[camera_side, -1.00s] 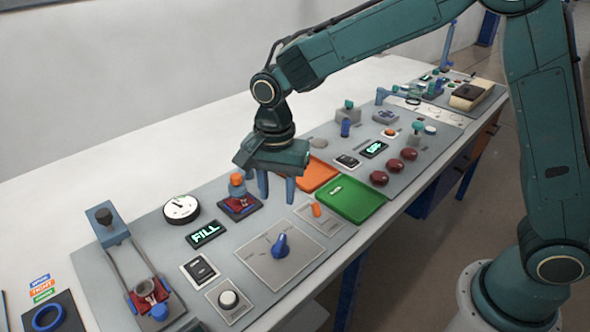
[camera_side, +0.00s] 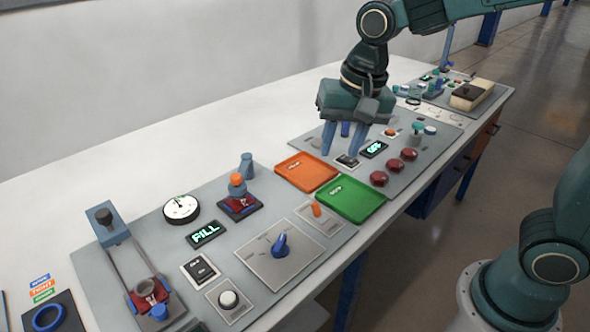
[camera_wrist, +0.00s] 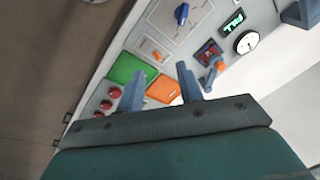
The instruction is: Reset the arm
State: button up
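My gripper (camera_side: 342,146) is raised above the table, over the far side of the orange tray and the panel with the red buttons. Its two blue-grey fingers are spread apart with nothing between them. In the wrist view, my gripper (camera_wrist: 160,82) also shows open and empty, with the green tray (camera_wrist: 126,67) and orange tray (camera_wrist: 163,89) beyond the fingers. In the side view the orange tray (camera_side: 306,172) and green tray (camera_side: 351,200) lie empty side by side on the table.
The near panel holds a blue knob (camera_side: 281,246), a FILL display (camera_side: 206,234), a round gauge (camera_side: 181,209) and an orange-topped fixture (camera_side: 237,186). Red buttons (camera_side: 394,167) sit on the far panel. The white tabletop (camera_side: 200,150) behind the panels is clear.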

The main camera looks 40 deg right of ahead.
jog(key=s+d+r+n+t, duration=0.1)
jog(key=s+d+n, duration=0.2)
jog(key=s, duration=0.5)
jog(key=s+d+r+n+t, duration=0.1)
jog(key=s+d+n, duration=0.3)
jog(key=s, duration=0.4)
jog(key=shift+d+r+t, duration=0.35)
jog(key=shift+t, duration=0.35)
